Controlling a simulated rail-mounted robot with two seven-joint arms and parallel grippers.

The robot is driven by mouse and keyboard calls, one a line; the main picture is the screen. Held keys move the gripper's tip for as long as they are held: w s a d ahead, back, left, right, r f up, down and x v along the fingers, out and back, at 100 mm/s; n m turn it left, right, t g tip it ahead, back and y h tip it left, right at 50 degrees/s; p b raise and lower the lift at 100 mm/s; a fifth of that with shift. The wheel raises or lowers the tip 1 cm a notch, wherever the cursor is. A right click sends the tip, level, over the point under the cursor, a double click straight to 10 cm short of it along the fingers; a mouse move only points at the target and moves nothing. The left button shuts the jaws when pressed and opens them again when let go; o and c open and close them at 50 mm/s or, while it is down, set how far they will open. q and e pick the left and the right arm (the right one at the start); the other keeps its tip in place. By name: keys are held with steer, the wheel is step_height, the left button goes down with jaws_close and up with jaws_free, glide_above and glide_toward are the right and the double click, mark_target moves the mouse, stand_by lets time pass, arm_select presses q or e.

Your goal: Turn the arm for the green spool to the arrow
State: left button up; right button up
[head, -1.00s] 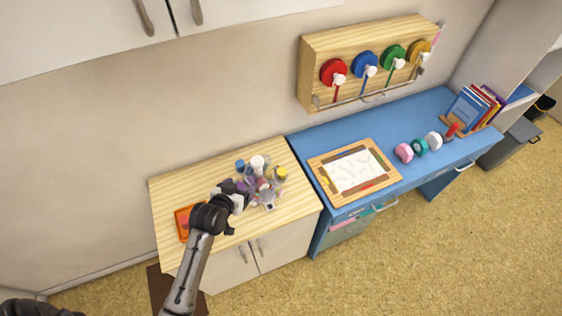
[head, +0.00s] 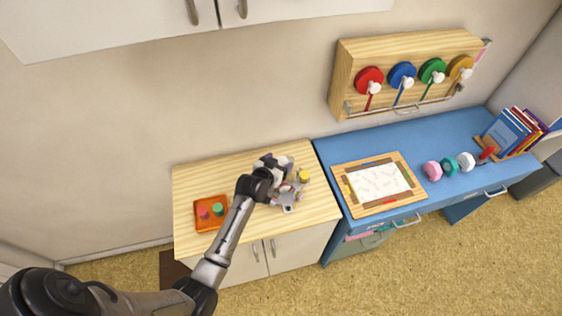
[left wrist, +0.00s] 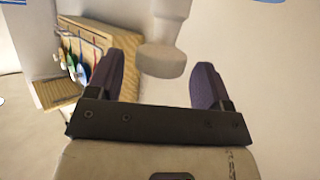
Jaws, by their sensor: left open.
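The green spool (head: 432,70) is on the front of a wooden wall box (head: 385,45), between the blue spool (head: 402,74) and the yellow spool (head: 460,67). A white knob (head: 438,77) shows at its front, with a green strip hanging below. I cannot make out an arrow. My left gripper (head: 280,166) is over the wooden counter, low and left of the box, far from the spool. In the left wrist view the gripper (left wrist: 157,82) is open, with a pale rounded object (left wrist: 162,58) beyond its fingers; whether they touch it is unclear. My right gripper is not in view.
A red spool (head: 369,80) is leftmost on the box, and a rail (head: 400,108) runs below it. Small items crowd the counter (head: 205,176) near my gripper, beside an orange tray (head: 203,226). A framed board (head: 345,206) lies on the blue desk (head: 440,135).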

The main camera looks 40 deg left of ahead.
arm_select(q)
steer(key=shift+x, duration=0.95)
steer(key=c, duration=1.2)
